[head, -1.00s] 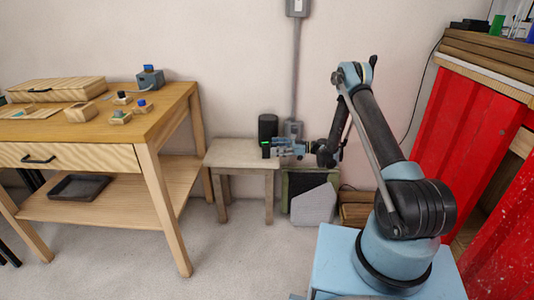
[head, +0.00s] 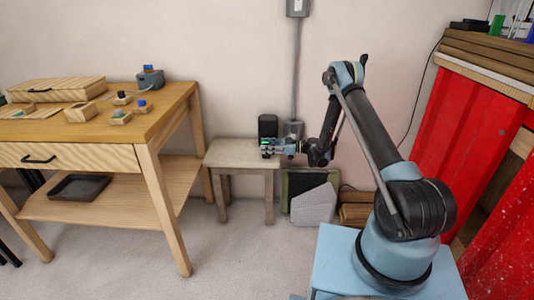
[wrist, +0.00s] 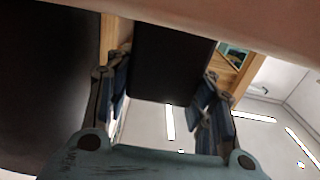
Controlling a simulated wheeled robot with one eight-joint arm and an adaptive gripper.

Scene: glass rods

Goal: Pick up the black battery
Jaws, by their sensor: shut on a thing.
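The black battery (head: 265,154) is a small dark block with a green strip, at the front right of the small wooden stool (head: 232,152) in the head view. My gripper (head: 272,148) reaches it from the right, with its fingers around it. In the wrist view the battery (wrist: 170,60) is a plain black block between the two blue-grey fingers of my gripper (wrist: 165,78), which are shut on it. Whether the battery touches the stool top is too small to tell.
A black cylinder (head: 268,126) stands close behind the battery. A wooden workbench (head: 165,118) is at left, with small blocks on it. A grey panel (head: 314,204) leans right of the stool. A red cabinet (head: 445,130) is at right. The floor in front is clear.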

